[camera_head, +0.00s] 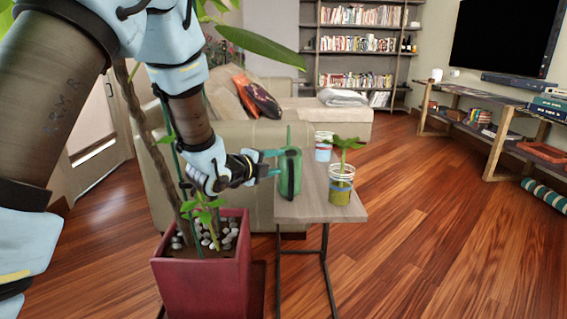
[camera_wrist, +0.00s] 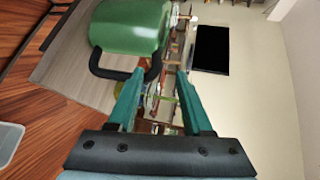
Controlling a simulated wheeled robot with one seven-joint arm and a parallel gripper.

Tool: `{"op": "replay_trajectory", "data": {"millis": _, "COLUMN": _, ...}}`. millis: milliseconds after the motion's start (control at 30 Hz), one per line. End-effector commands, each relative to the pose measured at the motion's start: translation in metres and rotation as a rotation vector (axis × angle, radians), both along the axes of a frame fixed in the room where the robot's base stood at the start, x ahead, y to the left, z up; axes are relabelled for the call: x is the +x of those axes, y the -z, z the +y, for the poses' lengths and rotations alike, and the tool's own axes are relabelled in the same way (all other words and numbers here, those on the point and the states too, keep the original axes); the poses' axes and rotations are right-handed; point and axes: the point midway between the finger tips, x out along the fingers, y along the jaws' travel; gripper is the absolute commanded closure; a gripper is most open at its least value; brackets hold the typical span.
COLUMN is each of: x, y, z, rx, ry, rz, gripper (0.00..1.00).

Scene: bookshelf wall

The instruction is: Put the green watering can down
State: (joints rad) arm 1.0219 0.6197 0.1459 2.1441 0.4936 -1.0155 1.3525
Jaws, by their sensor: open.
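The green watering can (camera_head: 289,172) stands upright at the left end of a small grey wooden side table (camera_head: 310,210) in the head view. In the wrist view its green body (camera_wrist: 132,27) and dark handle (camera_wrist: 112,68) are ahead of my gripper, to the upper left. My gripper (camera_head: 271,162) is beside the can on its left side, fingers pointing toward it. In the wrist view my gripper (camera_wrist: 158,82) has its two teal fingers apart. The handle reaches close to the left fingertip; whether they touch, I cannot tell.
A jar with a seedling (camera_head: 341,184) and a white-and-blue cup (camera_head: 323,146) stand on the table to the can's right. A red planter (camera_head: 206,262) with a tall plant stands below my arm. A beige sofa (camera_head: 240,140) is behind; open wood floor (camera_head: 440,240) lies right.

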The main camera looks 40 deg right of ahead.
Motion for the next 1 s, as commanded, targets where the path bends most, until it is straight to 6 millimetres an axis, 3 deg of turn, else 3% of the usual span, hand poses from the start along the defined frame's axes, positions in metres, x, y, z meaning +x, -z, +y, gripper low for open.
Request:
{"op": "replay_trajectory", "data": {"millis": 200, "x": -0.011, "y": -0.010, "z": 0.042, "rx": 0.000, "ry": -0.002, "rz": 0.001, "gripper": 0.49}}
{"op": "replay_trajectory", "data": {"millis": 400, "x": -0.017, "y": -0.016, "z": 0.063, "rx": 0.000, "ry": 0.000, "rz": 0.001, "gripper": 0.49}}
{"op": "replay_trajectory", "data": {"millis": 1000, "x": -0.019, "y": -0.017, "z": 0.067, "rx": 0.000, "ry": 0.000, "rz": 0.001, "gripper": 0.49}}
